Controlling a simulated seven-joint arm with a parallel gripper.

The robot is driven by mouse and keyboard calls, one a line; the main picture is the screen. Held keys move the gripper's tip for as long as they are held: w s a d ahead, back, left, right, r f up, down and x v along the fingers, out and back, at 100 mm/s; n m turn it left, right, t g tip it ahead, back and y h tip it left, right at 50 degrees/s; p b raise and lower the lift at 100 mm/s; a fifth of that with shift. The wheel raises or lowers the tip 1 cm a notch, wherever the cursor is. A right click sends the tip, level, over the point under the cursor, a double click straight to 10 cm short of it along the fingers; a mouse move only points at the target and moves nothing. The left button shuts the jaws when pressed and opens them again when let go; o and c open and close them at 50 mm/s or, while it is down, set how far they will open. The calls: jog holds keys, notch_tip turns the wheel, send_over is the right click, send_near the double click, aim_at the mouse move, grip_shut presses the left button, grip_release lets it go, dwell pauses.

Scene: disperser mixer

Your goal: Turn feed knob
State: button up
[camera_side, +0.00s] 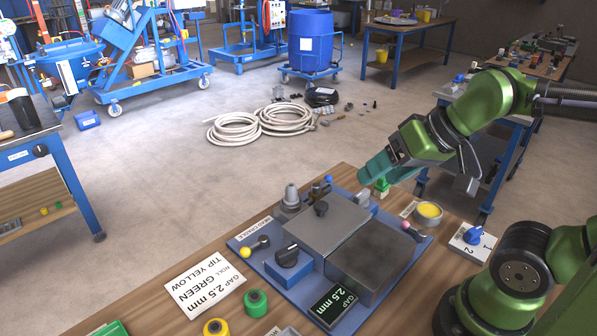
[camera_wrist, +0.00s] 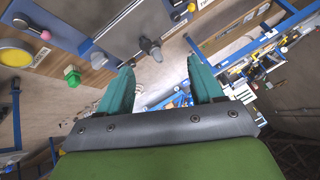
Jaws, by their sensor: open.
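My gripper (camera_side: 376,172) is above the back right of the blue base plate (camera_side: 257,235), with teal fingers. In the wrist view my gripper (camera_wrist: 160,80) is open, with nothing between the fingers. A black knob (camera_side: 288,254) sits on a dark blue block at the plate's front left. A blue knob (camera_side: 473,235) sits on a white plate marked 1 and 2, to the right. I cannot read which is the feed knob. My gripper is apart from both.
Two grey blocks (camera_side: 337,223) fill the plate's middle. A yellow-filled dish (camera_side: 428,212) and a green part (camera_side: 381,187) are near my gripper. A display (camera_side: 334,305) reads 2.5 mm.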

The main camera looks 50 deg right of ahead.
jog(key=shift+c, duration=0.7)
jog(key=shift+w+d+f, duration=0.1)
jog(key=shift+d+f, duration=0.15)
jog(key=shift+f, duration=0.05)
jog(key=shift+c, duration=1.1)
jog(key=n+g+h, duration=0.2)
jog(key=n+g, duration=0.5)
jog(key=n, duration=1)
send_over(362, 192)
jog(key=f, duration=0.2)
jog(key=r+n, duration=0.1)
jog(key=n, duration=0.4)
notch_tip(362, 192, down, 16)
jog(key=shift+f, duration=0.1)
